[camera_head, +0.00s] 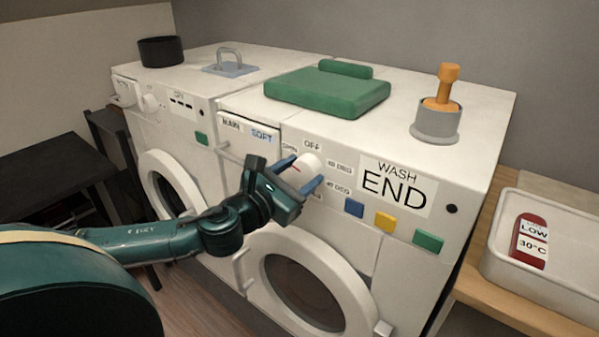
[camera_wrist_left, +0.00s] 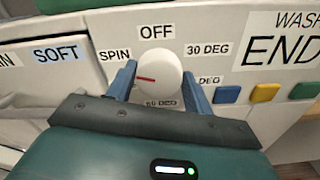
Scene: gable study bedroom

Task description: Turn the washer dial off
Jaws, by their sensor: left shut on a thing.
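The washer dial (camera_head: 311,165) is a round white knob on the front panel of the right-hand machine. It also shows in the left wrist view (camera_wrist_left: 165,72). OFF (camera_wrist_left: 156,32) is printed above it, SPIN at its left and degree labels at its right and below. Its red mark points left, roughly toward SPIN, not up at OFF. My left gripper (camera_head: 298,173) has its blue fingers on either side of the dial and is shut on it. The fingers partly cover the lower labels. My right gripper is not in view.
Blue, yellow and green buttons (camera_head: 384,221) sit right of the dial, under the WASH END display (camera_head: 395,188). The round door (camera_head: 262,265) is below. A second machine (camera_head: 190,95) stands left. A white tray (camera_head: 499,247) with a red LOW 30°C item is at right.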

